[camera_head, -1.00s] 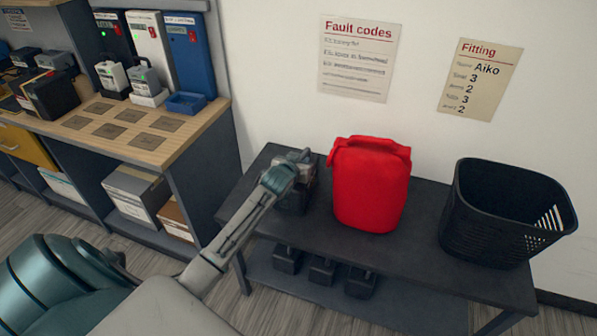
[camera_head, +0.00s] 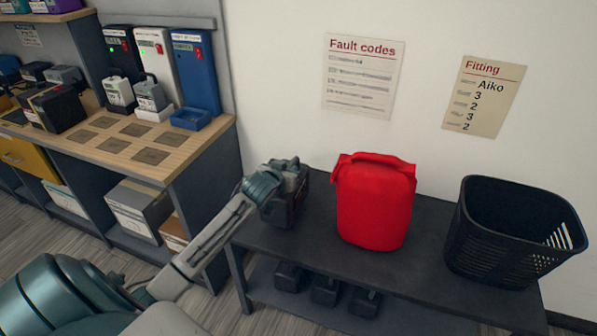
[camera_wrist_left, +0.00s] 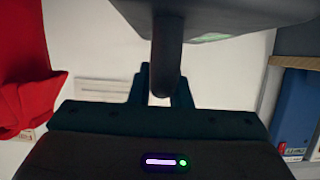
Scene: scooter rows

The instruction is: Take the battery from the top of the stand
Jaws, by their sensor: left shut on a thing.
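The battery (camera_head: 282,211) is a dark box at the left end of the black stand's top (camera_head: 322,240). My left gripper (camera_head: 291,172) is at its upper end and partly covers it. In the left wrist view, the battery's dark handle (camera_wrist_left: 168,58) reaches between the two fingers (camera_wrist_left: 165,92), which are shut on it. The grey body of the battery (camera_wrist_left: 225,14) fills the top of that view. I cannot tell whether its underside touches the stand. My right gripper is not in view.
A red bag (camera_head: 376,205) stands right of the battery, and a black basket (camera_head: 512,235) is at the stand's right end. Several dark blocks (camera_head: 325,291) sit on the lower shelf. A wooden-topped bench (camera_head: 185,147) with chargers is at the left.

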